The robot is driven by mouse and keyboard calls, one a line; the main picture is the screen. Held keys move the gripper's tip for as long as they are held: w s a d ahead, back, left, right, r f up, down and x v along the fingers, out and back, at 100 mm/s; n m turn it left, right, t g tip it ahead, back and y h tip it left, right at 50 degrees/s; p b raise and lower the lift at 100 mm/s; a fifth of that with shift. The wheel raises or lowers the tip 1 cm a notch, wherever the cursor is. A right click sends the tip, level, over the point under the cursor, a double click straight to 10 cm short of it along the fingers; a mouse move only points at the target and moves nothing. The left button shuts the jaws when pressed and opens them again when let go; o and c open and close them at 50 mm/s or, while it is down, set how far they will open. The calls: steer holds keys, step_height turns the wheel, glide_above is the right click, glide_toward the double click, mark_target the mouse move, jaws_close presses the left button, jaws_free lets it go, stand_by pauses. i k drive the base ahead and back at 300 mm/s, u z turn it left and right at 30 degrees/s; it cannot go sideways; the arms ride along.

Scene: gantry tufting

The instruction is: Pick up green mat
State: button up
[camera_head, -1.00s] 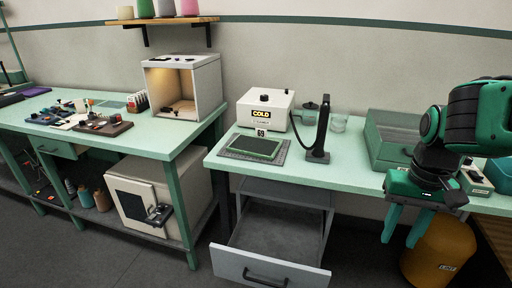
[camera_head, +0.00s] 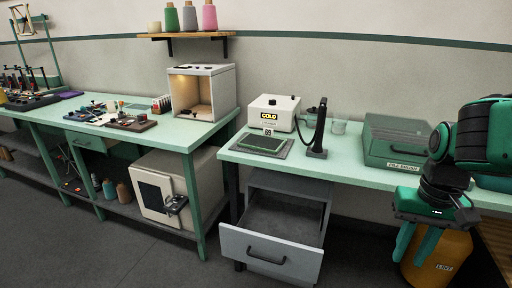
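A thin dark panel with a green edge (camera_head: 264,143) lies flat on a grey pad (camera_head: 237,148) on the right bench, in front of the white COLD box. It is the nearest match to the green mat, but I cannot tell for sure. A flat grey-green sheet (camera_head: 138,106) lies on the left bench behind small tools. My gripper (camera_head: 408,260) hangs at the right, pointing down in front of the right bench, far from both. Its teal fingers look slightly apart, with nothing seen between them.
A black upright stand (camera_head: 318,130) is just right of the panel. The COLD box (camera_head: 274,113) is behind it. A grey-green case (camera_head: 394,142) stands further right. An open drawer (camera_head: 270,247) juts out below the panel. A yellow bin (camera_head: 440,262) is behind my gripper.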

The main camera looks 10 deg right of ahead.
mark_target(266, 142)
steer(key=u, duration=1.65)
steer(key=i, duration=2.95)
steer(key=z, duration=2.8)
